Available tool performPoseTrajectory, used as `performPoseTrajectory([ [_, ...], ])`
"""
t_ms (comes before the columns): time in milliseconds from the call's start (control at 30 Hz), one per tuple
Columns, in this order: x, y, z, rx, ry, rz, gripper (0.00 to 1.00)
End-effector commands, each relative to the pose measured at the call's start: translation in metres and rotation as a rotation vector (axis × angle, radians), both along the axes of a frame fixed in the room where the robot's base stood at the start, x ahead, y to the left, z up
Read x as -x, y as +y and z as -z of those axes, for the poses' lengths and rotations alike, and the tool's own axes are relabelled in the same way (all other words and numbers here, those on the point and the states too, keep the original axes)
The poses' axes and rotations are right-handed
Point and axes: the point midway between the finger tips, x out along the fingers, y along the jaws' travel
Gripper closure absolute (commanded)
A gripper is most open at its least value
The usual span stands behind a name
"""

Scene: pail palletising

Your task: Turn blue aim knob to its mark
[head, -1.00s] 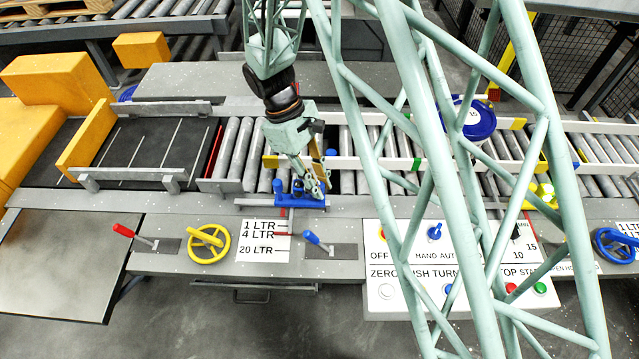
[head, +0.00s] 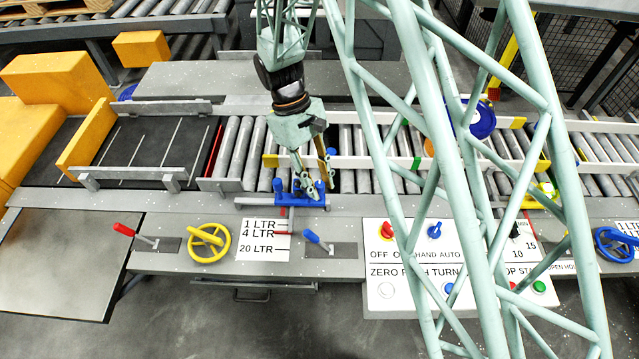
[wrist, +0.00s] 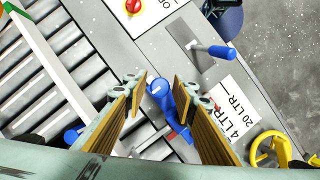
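A blue knob (wrist: 163,94) with a pale spot on its round end shows between my fingertips in the wrist view. It seems to belong to the blue fitting (head: 255,201) on the conveyor's front rail in the head view. My gripper (wrist: 160,84) is open, with one tan-padded finger on each side of the knob. I cannot tell whether either finger touches it. In the head view my gripper (head: 313,190) points down over the fitting and hides part of it. A red pointer (head: 283,212) is below the fitting, by a 1/4/20 LTR scale (head: 262,241). The knob's mark is not clear.
A blue-handled lever (head: 312,237) stands right of the scale, and a yellow handwheel (head: 209,243) left of it. The control panel (head: 378,271) lies further right, with a red button (head: 387,230) and a blue selector (head: 434,231). A blue-lidded pail (head: 483,122) stands on the rollers.

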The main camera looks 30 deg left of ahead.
Motion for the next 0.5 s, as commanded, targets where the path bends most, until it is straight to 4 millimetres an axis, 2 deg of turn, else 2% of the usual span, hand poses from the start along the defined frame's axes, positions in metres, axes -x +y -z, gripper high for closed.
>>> performPoseTrajectory([
  [500, -0.0004, 0.0016, -0.0033, 0.0, 0.0, 0.0, 0.7],
])
